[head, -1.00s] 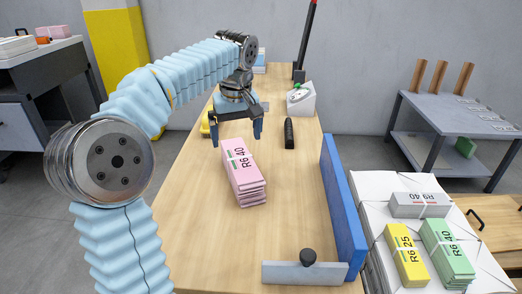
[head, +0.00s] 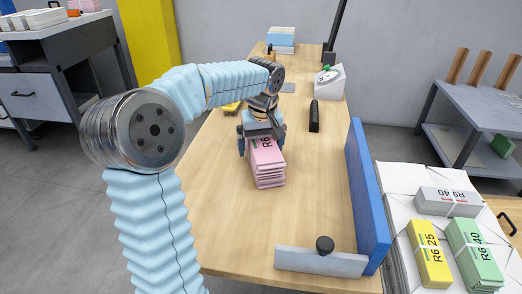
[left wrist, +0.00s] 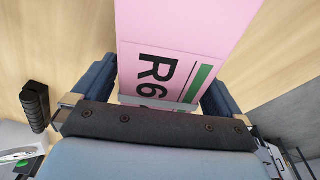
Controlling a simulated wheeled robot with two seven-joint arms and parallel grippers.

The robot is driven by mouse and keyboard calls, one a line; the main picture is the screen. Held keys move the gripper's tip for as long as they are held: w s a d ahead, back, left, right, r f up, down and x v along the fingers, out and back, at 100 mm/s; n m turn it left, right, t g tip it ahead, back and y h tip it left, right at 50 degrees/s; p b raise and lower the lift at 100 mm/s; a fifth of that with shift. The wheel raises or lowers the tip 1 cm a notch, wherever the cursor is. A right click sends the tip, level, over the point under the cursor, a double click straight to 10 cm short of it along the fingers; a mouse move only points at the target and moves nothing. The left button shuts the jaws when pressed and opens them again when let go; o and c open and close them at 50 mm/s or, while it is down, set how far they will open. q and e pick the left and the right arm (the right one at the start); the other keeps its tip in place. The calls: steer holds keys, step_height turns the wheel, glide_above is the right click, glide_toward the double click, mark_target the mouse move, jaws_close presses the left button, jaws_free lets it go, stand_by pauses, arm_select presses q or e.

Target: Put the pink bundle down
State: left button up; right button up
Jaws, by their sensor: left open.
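The pink bundle (head: 268,168), a stack of folded papers marked R6, lies on the wooden table (head: 225,225) left of the blue wall. My left gripper (head: 261,145) is at the bundle's far end, its jaws open with one finger on each side. In the left wrist view the pink bundle (left wrist: 195,30) reaches between the two blue fingers, and its label is partly cut off by the gripper body. My right gripper is not in view.
A blue wall (head: 367,200) and a grey stop with a black knob (head: 320,262) edge the table. Yellow (head: 429,255), green (head: 474,253) and grey (head: 448,201) bundles lie on the white stack at right. The table's near left is clear.

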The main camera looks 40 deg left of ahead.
arm_select(q)
steer(key=shift+f, duration=0.65)
steer(key=shift+w, duration=0.1)
jaws_close()
steer(key=shift+r, duration=0.1)
